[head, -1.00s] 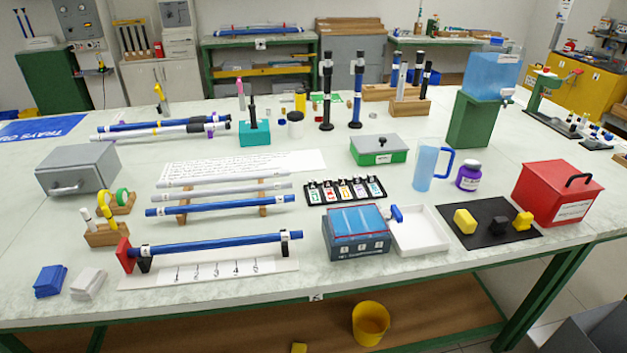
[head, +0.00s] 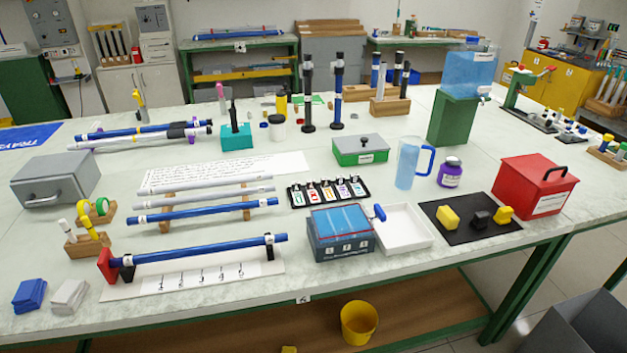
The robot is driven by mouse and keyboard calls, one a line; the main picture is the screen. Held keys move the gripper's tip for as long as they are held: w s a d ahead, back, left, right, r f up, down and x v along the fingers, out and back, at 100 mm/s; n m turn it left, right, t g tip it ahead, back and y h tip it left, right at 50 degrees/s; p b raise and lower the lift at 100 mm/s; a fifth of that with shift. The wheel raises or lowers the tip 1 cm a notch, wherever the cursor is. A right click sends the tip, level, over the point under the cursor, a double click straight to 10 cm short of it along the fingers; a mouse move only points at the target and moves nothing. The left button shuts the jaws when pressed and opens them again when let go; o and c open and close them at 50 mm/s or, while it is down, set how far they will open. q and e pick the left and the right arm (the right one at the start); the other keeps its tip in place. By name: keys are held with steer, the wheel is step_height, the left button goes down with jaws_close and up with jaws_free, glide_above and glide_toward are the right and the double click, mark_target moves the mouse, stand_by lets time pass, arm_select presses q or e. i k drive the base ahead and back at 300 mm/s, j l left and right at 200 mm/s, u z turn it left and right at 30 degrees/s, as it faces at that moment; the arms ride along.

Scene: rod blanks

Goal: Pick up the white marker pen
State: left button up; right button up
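A small wooden holder (head: 84,247) stands at the left front of the table. A white marker pen (head: 67,228) stands upright in it, leaning slightly, at the holder's left side. A yellow pen-like piece (head: 88,224) stands beside it. Neither of my grippers shows in the head view, so nothing is seen touching the white pen.
A tape stand (head: 97,211) is close behind the holder, and a grey box (head: 55,180) is behind that. Blue (head: 29,296) and white (head: 69,296) blocks lie in front. A blue rod (head: 200,251) on supports is to the right.

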mark_target(63, 222)
steer(key=i+j+u, duration=0.1)
steer(key=u, duration=0.4)
steer(key=i+j+u, duration=0.2)
steer(key=u, duration=0.3)
steer(key=i+j+u, duration=0.1)
steer(key=u, duration=0.4)
